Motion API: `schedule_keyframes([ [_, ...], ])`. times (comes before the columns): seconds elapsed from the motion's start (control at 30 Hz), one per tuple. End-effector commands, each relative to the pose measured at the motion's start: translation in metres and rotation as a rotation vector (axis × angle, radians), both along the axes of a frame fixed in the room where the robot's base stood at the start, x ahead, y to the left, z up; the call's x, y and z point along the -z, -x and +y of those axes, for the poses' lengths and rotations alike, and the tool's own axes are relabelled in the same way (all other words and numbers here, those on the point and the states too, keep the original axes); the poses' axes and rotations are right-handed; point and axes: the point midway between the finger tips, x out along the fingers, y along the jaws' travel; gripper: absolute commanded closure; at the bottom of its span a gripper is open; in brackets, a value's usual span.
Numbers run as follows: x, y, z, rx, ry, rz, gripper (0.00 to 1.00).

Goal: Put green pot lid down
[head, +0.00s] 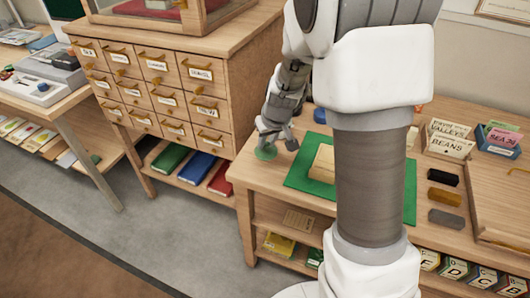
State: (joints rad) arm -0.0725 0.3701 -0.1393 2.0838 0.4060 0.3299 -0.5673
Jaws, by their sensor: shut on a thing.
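The green pot lid (265,153) is a small round green disc at the back left corner of the wooden table (262,177). My gripper (275,139) points down over it and is shut on it. The fingertips are small and partly dark here, so the exact hold is hard to make out. I cannot tell whether the lid touches the tabletop or hangs just above it. No pot shows in this view.
A green mat (299,177) with a wooden block (322,163) lies right of the lid, partly behind my arm. A drawer cabinet (155,85) stands close on the left. Card boxes (447,140) and dark blocks (444,198) are farther right.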

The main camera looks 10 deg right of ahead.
Motion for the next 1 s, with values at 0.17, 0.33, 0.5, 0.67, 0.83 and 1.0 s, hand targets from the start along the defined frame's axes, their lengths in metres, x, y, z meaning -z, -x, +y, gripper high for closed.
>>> schedule_keyframes([
  [0.17,0.009,-0.003,0.005,0.003,0.000,0.000,1.00],
  [0.33,0.035,-0.002,0.005,0.003,-0.001,0.003,1.00],
  [0.5,0.045,-0.002,0.005,0.002,0.000,0.000,1.00],
  [0.67,0.044,-0.002,0.005,0.002,0.000,0.000,1.00],
  [0.83,0.047,-0.002,0.005,0.001,0.001,0.000,0.71],
  [1.0,0.046,-0.002,0.005,0.001,0.001,0.000,0.44],
])
